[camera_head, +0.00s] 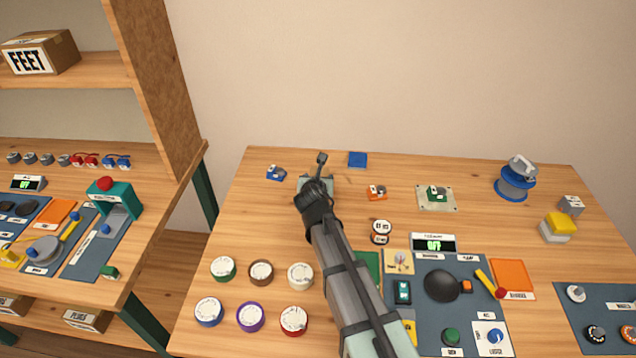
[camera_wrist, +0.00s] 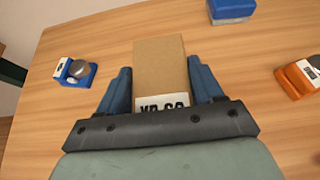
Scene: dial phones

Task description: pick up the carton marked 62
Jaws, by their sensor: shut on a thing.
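A brown cardboard carton (camera_wrist: 160,78) stands between the two blue fingers of my gripper (camera_wrist: 159,66) in the wrist view. The fingers are shut on its sides. A white label with black characters shows at its near lower edge, partly covered by the gripper body, so I cannot read the number in full. In the head view my gripper (camera_head: 316,185) is over the back left part of the table, and the carton is hidden behind it. I cannot tell whether the carton touches the table.
A small blue device (camera_head: 276,173) is left of my gripper. A blue block (camera_head: 357,159) is behind to the right, and an orange device (camera_head: 377,192) is to the right. A shelf (camera_head: 75,78) rises at the left.

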